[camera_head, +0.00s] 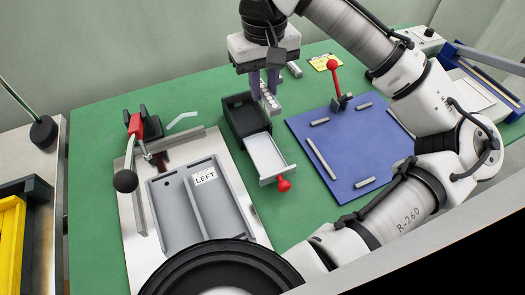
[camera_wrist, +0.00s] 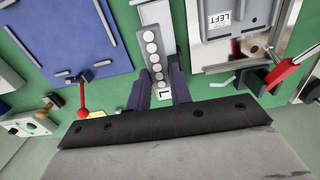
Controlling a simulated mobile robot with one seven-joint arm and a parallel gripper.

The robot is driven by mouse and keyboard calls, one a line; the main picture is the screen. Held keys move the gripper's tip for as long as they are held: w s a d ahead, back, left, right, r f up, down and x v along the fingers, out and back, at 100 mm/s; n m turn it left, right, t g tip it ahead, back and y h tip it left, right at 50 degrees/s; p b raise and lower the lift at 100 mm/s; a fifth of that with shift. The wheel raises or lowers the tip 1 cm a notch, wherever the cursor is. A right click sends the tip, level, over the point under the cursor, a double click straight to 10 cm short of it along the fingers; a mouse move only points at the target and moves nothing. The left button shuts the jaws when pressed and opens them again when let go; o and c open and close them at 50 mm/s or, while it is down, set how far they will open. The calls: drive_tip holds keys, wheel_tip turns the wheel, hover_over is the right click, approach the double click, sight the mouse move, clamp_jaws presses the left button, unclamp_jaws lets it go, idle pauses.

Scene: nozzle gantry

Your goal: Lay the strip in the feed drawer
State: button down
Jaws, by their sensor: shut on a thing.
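My gripper (camera_head: 264,84) has purple fingers and is shut on a strip (camera_head: 270,99). In the wrist view the strip (camera_wrist: 153,52) is grey with a row of several round white discs and a label reading "L" at the end near my palm; my gripper's fingers (camera_wrist: 159,85) lie on its two sides. The feed drawer (camera_head: 268,153) is a pale tray with a red knob, pulled out of a black housing (camera_head: 238,112).
A blue plate (camera_head: 345,145) with a red-knobbed lever (camera_head: 334,66) is right.

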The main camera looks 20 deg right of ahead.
wheel_tip(320, 180, down, 19)
drive_tip(key=b, duration=1.6)
drive_tip(key=shift+w+r+b, duration=0.1)
drive_tip(key=shift+r+b, duration=0.1)
drive_tip(key=shift+b, duration=0.15)
drive_tip(key=shift+r, duration=0.15)
drive_tip(key=c, duration=1.7)
unclamp_jaws()
drive_tip(key=shift+f, duration=0.2)
drive_tip(key=shift+o, duration=0.8)
wheel_tip(320, 180, up, 12)
drive_tip(key=p, duration=0.1)
drive_tip(key=shift+r, duration=0.2)
